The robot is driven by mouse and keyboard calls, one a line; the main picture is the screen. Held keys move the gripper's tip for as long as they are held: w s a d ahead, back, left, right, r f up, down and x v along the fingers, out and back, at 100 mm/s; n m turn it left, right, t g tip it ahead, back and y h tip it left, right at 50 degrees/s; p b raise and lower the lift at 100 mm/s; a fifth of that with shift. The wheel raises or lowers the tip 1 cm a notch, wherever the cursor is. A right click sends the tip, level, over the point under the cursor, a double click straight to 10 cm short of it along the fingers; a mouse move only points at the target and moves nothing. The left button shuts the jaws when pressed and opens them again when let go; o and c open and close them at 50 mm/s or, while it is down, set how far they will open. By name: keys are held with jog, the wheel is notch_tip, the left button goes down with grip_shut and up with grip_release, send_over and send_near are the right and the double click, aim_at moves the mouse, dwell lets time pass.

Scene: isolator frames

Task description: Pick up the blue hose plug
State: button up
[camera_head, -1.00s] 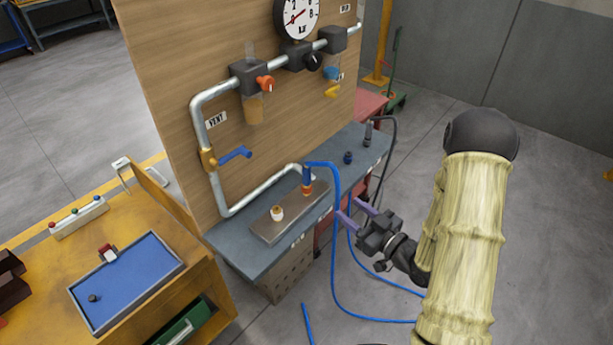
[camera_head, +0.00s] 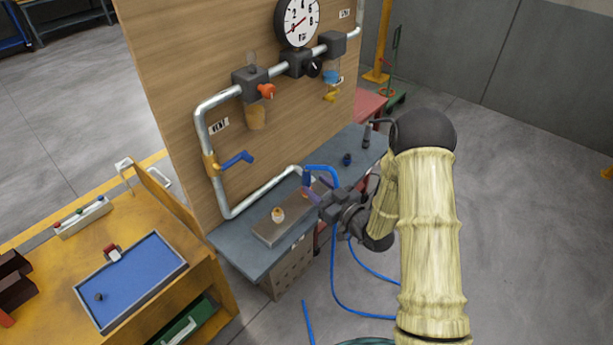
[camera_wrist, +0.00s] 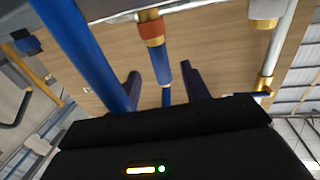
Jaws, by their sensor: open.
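In the wrist view the plug (camera_wrist: 160,66) is seen with a red ring and brass fitting at one end. My gripper (camera_head: 315,189) is at the plug from the right, its purple fingers open. In the wrist view the fingers (camera_wrist: 161,82) lie on either side of the plug's line, with gaps showing.
A dark blue cap (camera_head: 347,160) and a dark fitting (camera_head: 367,137) stand farther back on the bench. Pipework and a blue-handled valve (camera_head: 237,160) are close behind. The hose runs near my gripper.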

aim_at(309, 180)
jog(key=p+x, duration=0.2)
jog(key=x, duration=0.2)
jog(key=shift+a+r, duration=0.1)
jog(key=shift+a, duration=0.05)
jog(key=shift+w+a, duration=0.3)
jog(key=shift+w, duration=0.15)
grip_shut()
dwell(0.4)
notch_tip(309, 180, up, 10)
jog(key=shift+f+b, duration=0.1)
jog(key=shift+b, duration=0.6)
